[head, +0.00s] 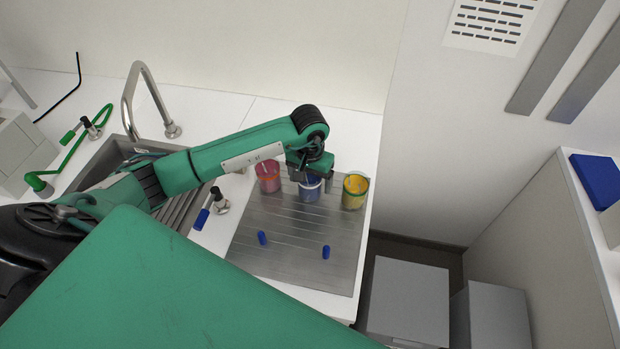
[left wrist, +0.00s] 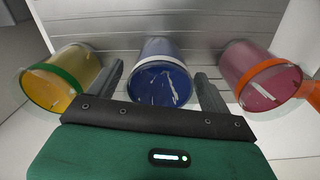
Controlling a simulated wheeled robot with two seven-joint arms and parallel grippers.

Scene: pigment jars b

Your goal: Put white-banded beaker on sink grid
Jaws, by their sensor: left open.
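The white-banded beaker (head: 309,191) holds blue pigment and stands upright on the ridged metal drainboard, in the middle of a row of three. In the left wrist view the beaker (left wrist: 162,80) shows its white band around the rim. My left gripper (head: 312,176) is over it in the head view, partly covering it. In the left wrist view the open fingers of my left gripper (left wrist: 159,74) are on either side of the beaker; I cannot tell whether they touch it. A slatted grey sink grid (head: 184,212) shows in the sink, partly hidden by my arm. My right gripper is out of view.
A red-pigment beaker with an orange band (head: 267,178) and a yellow one with a green band (head: 354,190) flank it closely. Two blue caps (head: 262,238) lie on the drainboard (head: 290,262). A tall faucet (head: 140,90) and a blue-handled tap (head: 207,208) stand by the sink.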

